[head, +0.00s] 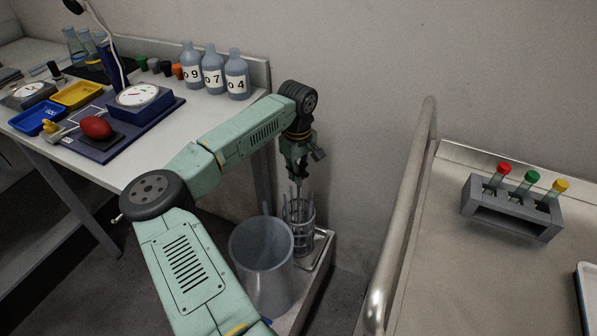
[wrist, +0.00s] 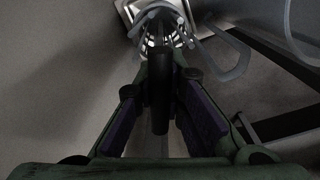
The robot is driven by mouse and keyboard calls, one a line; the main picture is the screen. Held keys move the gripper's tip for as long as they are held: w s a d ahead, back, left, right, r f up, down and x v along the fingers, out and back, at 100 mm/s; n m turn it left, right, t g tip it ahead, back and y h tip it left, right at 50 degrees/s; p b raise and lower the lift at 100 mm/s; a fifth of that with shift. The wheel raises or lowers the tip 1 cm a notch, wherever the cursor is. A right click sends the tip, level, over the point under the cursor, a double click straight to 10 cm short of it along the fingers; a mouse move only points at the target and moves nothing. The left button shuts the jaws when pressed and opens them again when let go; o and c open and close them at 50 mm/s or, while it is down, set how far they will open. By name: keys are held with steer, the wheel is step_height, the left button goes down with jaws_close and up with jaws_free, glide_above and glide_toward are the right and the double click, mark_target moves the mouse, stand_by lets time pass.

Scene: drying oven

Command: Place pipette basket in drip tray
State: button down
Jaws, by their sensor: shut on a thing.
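The pipette basket (head: 301,238) is a grey slatted cylinder with several thin pipettes and a tall thin handle. It hangs upright below my gripper (head: 298,176), which is shut on its handle. In the wrist view the dark handle runs between the purple pads of my gripper (wrist: 155,105), with the basket (wrist: 166,42) beyond the fingertips. The drip tray (head: 323,246), pale with a raised rim, shows beside and below the basket. Whether the basket's bottom touches the tray is hidden by the large cylinder and the angle.
A large translucent cylinder (head: 262,268) stands open-topped just left of the basket. A metal rail (head: 404,215) edges the bench at right, which holds a tube rack (head: 512,208). The left table carries numbered bottles (head: 213,72) and a scale (head: 139,97).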

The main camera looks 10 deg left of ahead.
steer(key=c, duration=1.7)
jaws_free()
steer(key=shift+o, duration=0.2)
step_height(320, 180, up, 12)
steer(key=b, duration=0.2)
steer(key=shift+s+r+b, duration=0.1)
steer(key=shift+b, duration=0.2)
